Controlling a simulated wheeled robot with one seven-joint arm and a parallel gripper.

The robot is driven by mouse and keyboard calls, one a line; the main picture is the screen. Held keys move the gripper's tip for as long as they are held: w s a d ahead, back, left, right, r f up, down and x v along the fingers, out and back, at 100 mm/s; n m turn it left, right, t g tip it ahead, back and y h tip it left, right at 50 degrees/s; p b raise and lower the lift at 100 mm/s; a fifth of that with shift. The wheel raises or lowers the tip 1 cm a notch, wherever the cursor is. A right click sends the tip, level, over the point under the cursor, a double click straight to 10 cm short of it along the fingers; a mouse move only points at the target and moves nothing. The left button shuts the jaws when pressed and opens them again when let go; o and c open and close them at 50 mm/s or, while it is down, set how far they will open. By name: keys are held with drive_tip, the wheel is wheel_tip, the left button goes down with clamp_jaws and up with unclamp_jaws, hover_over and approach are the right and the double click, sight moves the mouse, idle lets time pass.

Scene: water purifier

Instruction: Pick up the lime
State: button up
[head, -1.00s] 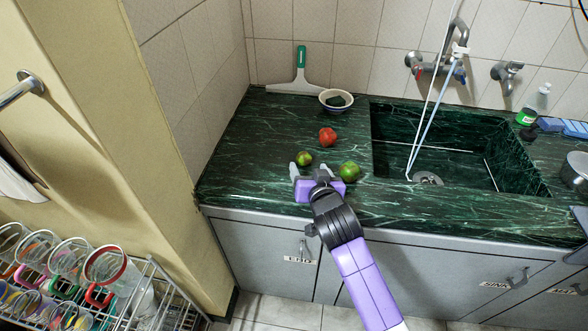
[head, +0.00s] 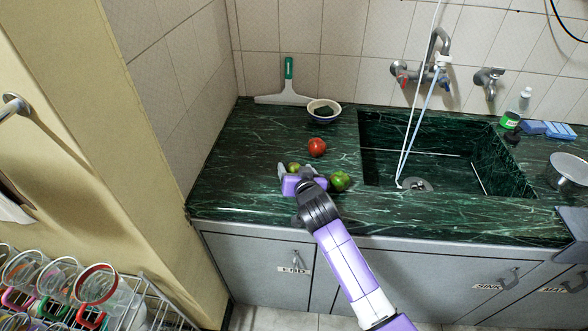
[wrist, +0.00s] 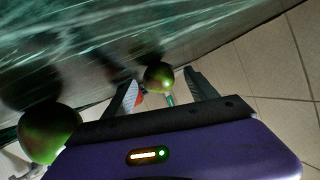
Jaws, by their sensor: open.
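The lime (head: 293,167), a small green round fruit, sits on the green marble counter (head: 240,150) left of the sink. My gripper (head: 297,170) is open, with its fingers pointing towards the back wall and the lime between or just beyond the fingertips. In the head view the lime's lower part is hidden behind the gripper. The wrist view shows the lime (wrist: 158,76) between the two fingertips (wrist: 160,82), with gaps at both sides and no clear contact. A larger green fruit (head: 340,181) lies just right of my gripper, and left of it in the wrist view (wrist: 48,134).
A red tomato-like fruit (head: 317,147) lies behind the lime. A bowl (head: 324,110) and a squeegee (head: 288,92) are near the back wall. The sink basin (head: 440,165) opens to the right. A rack of cups (head: 75,290) stands lower left.

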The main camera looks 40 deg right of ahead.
drive_tip(key=c, duration=1.3)
clamp_jaws()
drive_tip(key=shift+r, duration=0.1)
